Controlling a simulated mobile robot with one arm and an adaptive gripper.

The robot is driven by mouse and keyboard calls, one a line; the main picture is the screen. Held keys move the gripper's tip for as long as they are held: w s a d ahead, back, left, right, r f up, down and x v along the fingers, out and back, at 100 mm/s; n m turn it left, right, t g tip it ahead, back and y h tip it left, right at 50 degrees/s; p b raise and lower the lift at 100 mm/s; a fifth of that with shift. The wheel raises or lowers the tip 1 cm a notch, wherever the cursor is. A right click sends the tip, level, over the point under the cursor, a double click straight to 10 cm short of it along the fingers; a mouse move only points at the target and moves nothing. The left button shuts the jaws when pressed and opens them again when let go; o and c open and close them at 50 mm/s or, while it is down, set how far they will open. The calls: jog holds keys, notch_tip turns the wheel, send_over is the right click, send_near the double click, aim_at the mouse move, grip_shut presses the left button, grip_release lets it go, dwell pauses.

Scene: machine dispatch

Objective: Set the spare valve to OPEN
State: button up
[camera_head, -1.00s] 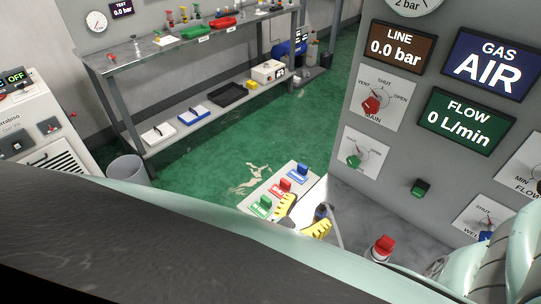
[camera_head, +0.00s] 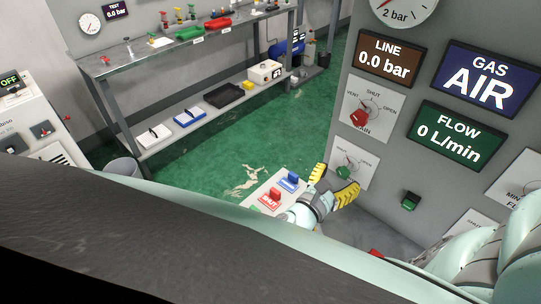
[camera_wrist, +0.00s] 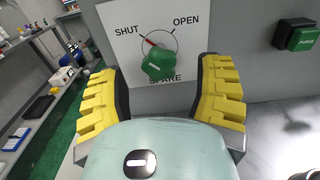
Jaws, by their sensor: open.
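The spare valve has a green knob (camera_wrist: 158,65) on a white plate (camera_wrist: 115,22) marked SHUT, OPEN and SPARE in the wrist view. Its red pointer is turned toward SHUT at the upper left. In the head view the green knob (camera_head: 344,172) is on the grey panel, below the red MAIN valve. My gripper (camera_wrist: 163,92) is open, with its yellow ridged fingers on either side of the green knob and slightly below it. It also shows in the head view (camera_head: 333,184), just below the valve plate. No contact with the knob is visible.
The red main valve knob (camera_head: 358,118) is just above the spare valve. A green button (camera_head: 410,201) is to its right. A small stand with blue (camera_head: 290,182) and red (camera_head: 270,196) blocks is beside my gripper. A workbench (camera_head: 110,66) stands farther left.

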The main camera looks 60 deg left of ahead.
jog(key=shift+x, duration=1.45)
jog(key=shift+o, duration=0.3)
grip_shut()
